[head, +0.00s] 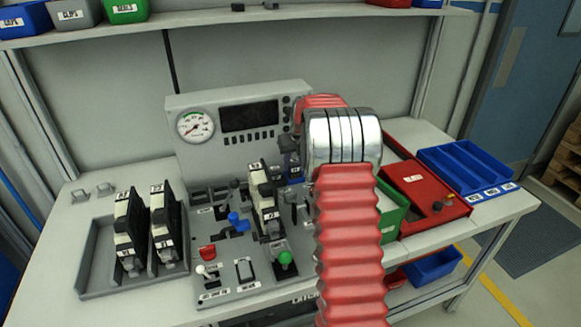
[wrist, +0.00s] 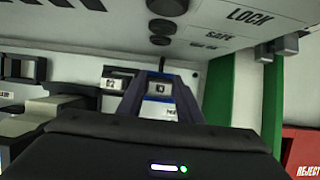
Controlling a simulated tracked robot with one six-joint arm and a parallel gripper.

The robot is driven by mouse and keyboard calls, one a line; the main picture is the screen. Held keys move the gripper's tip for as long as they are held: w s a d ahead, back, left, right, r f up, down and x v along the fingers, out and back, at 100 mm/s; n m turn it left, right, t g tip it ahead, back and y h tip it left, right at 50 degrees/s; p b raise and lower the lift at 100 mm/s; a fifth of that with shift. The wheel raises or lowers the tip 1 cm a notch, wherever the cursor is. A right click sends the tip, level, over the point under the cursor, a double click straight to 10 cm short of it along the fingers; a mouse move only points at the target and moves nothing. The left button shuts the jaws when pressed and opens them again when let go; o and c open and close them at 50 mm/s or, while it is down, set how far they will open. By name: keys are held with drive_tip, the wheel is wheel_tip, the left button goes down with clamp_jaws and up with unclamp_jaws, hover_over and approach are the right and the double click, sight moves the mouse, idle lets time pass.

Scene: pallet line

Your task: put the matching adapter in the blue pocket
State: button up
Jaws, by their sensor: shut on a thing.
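My gripper (head: 288,152) is low over the right part of the grey station, partly hidden behind my arm. In the wrist view, the jaws (wrist: 160,92) are closed in on a small piece that I take for the adapter; it is mostly hidden and its label is too small to read. A patch of blue (head: 295,172) shows just under the gripper in the head view; I cannot tell whether it is the blue pocket or part of the gripper. To its left, a dark block (wrist: 118,82) labelled 02 shows in the wrist view.
The station panel has a gauge (head: 195,125) and a dark screen (head: 249,116). A black-and-white module (head: 264,205) stands upright, with a blue handle (head: 238,223) beside it. Two similar modules stand in a grey tray (head: 100,285). A red bin (head: 425,190) and blue tray (head: 465,165) sit right.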

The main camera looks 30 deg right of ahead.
drive_tip(key=shift+f, duration=0.65)
drive_tip(key=shift+f, duration=0.1)
drive_tip(key=o, duration=1.2)
drive_tip(key=v, duration=1.2)
drive_tip(key=shift+s, duration=0.1)
drive_tip(key=shift+a, duration=0.1)
